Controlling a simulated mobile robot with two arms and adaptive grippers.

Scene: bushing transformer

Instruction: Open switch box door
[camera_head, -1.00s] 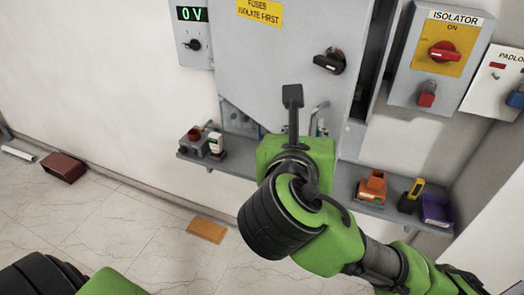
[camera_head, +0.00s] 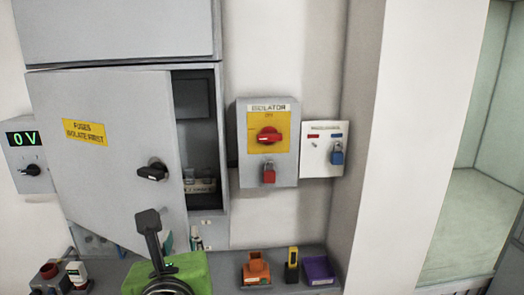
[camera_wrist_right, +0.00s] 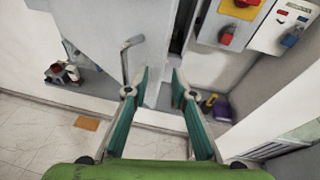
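The grey switch box door (camera_head: 108,125) carries a yellow "FUSES ISOLATE FIRST" label (camera_head: 85,132) and a black handle (camera_head: 153,172). The door stands partly open, its free right edge away from the grey box (camera_head: 216,215). A dark interior with some parts shows through the gap. My right gripper (camera_head: 148,221) is in front of the door's lower part, below the handle. In the right wrist view, the right gripper's fingers (camera_wrist_right: 160,75) are apart with nothing clearly held. The grey door (camera_wrist_right: 95,30) is beyond them. My left gripper is out of view.
Right of the box hang the isolator (camera_head: 281,180) with its red switch and a white padlock panel (camera_head: 322,160). The voltage display (camera_head: 24,138) is at left. A shelf below holds an orange holder (camera_head: 256,270), a yellow-black tool (camera_head: 292,266) and a purple bin (camera_head: 318,270).

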